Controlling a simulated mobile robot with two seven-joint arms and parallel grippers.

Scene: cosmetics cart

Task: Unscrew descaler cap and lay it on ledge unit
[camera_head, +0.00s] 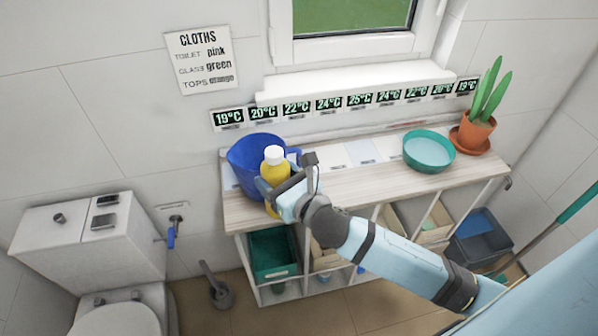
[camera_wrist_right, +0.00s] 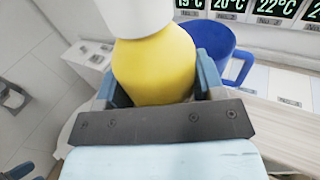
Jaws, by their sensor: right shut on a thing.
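The descaler is a yellow bottle (camera_head: 274,173) with a white cap (camera_head: 274,155) on its top. It stands upright over the left part of the wooden-topped ledge unit (camera_head: 340,190), in front of the blue bucket. My right gripper (camera_head: 284,190) is shut around the bottle's body. In the right wrist view the yellow bottle (camera_wrist_right: 155,68) sits between the two fingers, with the white cap (camera_wrist_right: 135,15) above it. I cannot tell whether the bottle's base touches the ledge top.
A blue bucket (camera_head: 245,155) with a handle stands behind the bottle. A teal bowl (camera_head: 429,165) and a potted plant (camera_head: 474,133) stand at the right of the ledge top. Crates fill the shelves below. A toilet (camera_head: 118,318) is at the left. The middle of the ledge top is mostly clear.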

